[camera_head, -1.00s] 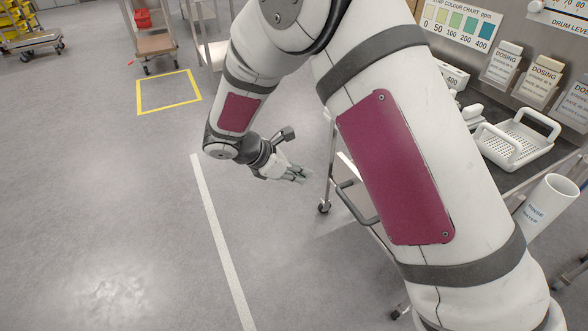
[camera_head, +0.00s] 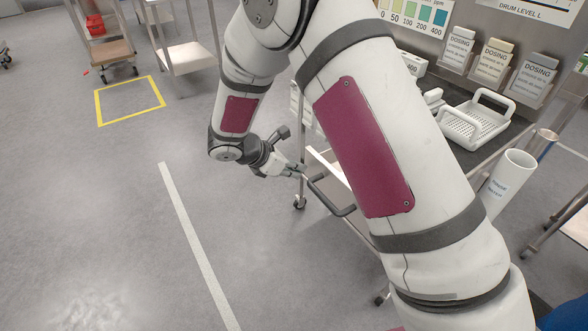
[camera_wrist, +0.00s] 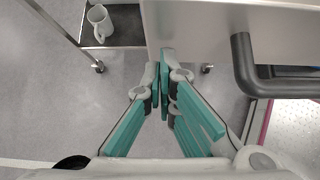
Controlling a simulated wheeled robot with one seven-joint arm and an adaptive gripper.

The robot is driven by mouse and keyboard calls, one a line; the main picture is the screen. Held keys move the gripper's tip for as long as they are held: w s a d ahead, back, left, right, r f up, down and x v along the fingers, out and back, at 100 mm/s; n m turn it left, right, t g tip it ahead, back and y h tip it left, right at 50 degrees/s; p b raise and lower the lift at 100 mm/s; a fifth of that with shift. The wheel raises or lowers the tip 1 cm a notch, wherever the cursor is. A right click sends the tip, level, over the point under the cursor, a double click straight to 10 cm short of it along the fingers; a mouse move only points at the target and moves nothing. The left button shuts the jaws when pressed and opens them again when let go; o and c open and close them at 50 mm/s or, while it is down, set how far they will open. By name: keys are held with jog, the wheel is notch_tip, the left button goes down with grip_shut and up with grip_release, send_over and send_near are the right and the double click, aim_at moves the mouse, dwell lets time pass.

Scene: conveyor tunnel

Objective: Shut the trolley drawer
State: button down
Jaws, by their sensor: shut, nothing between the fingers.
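The trolley drawer's pale front (camera_head: 326,166) shows beside my arm in the head view, with a dark bar handle (camera_head: 332,197). My arm hides most of the drawer, so how far it stands open cannot be told. My gripper (camera_head: 298,170) is shut and empty, close to the drawer front's left end, beside the handle. In the wrist view, my gripper's fingertips (camera_wrist: 163,62) point at the lower edge of a grey metal panel (camera_wrist: 195,22), left of the dark handle (camera_wrist: 243,67). Contact with the panel cannot be told.
In the wrist view, a mug (camera_wrist: 100,22) sits on a dark shelf (camera_wrist: 125,35). Another trolley (camera_head: 187,57) stands farther back.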

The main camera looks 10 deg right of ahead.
jog(key=w+d, duration=0.4)
jog(key=d, duration=0.6)
jog(key=w+d+b, duration=0.1)
jog(key=w+d, duration=0.3)
jog(key=d, duration=0.6)
jog(key=shift+w+d, duration=0.15)
jog(key=shift+d, duration=0.2)
jog(key=shift+r, duration=0.1)
